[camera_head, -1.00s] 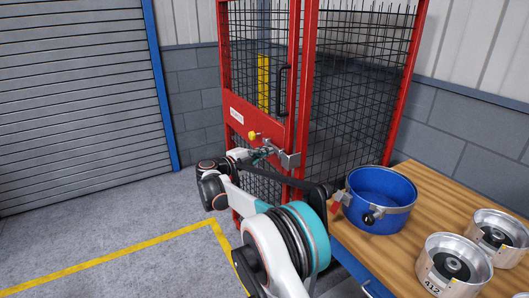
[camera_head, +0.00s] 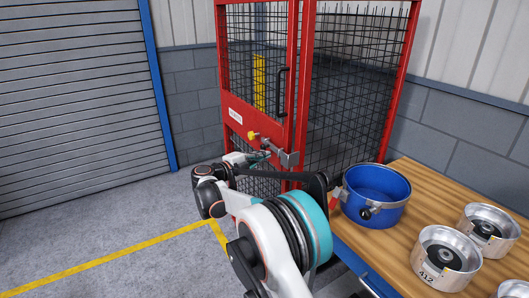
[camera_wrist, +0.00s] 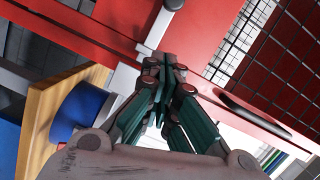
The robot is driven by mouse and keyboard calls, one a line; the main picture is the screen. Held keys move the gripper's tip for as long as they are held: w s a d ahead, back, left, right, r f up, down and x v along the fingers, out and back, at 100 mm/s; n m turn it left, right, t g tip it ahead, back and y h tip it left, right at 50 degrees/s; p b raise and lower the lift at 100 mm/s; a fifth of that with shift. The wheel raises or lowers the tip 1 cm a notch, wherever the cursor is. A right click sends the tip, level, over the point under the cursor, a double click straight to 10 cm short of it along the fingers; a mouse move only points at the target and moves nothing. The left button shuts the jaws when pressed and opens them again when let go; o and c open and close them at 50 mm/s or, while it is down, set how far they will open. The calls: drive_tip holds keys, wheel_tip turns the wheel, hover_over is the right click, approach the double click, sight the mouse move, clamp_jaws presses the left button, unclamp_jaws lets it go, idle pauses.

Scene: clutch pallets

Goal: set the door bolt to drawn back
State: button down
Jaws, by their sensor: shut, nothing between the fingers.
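The door bolt (camera_head: 287,157) is a grey metal bar and bracket on the red frame of a mesh door (camera_head: 270,128), at mid height. In the wrist view the bolt (camera_wrist: 155,32) shows as a silver bar crossing red metal, with a dark knob at its upper end. My gripper (camera_head: 264,155) is shut and empty at the bolt's left end. In the wrist view my gripper's fingertips (camera_wrist: 162,66) are together close beside the bar; I cannot tell whether they touch it. The fingers hide part of the bolt, so its exact position is unclear.
A yellow knob (camera_head: 252,135) sits on the door just above my gripper, and a black handle (camera_head: 281,92) is higher up. A wooden bench (camera_head: 410,173) at right holds a blue pot (camera_head: 376,210) and several metal drums (camera_head: 446,258). The floor at left is clear.

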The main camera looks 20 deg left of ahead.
drive_tip(key=p+v, duration=0.1)
drive_tip(key=v, duration=0.5)
drive_tip(key=shift+s+r, duration=0.15)
drive_tip(key=shift+s, duration=0.05)
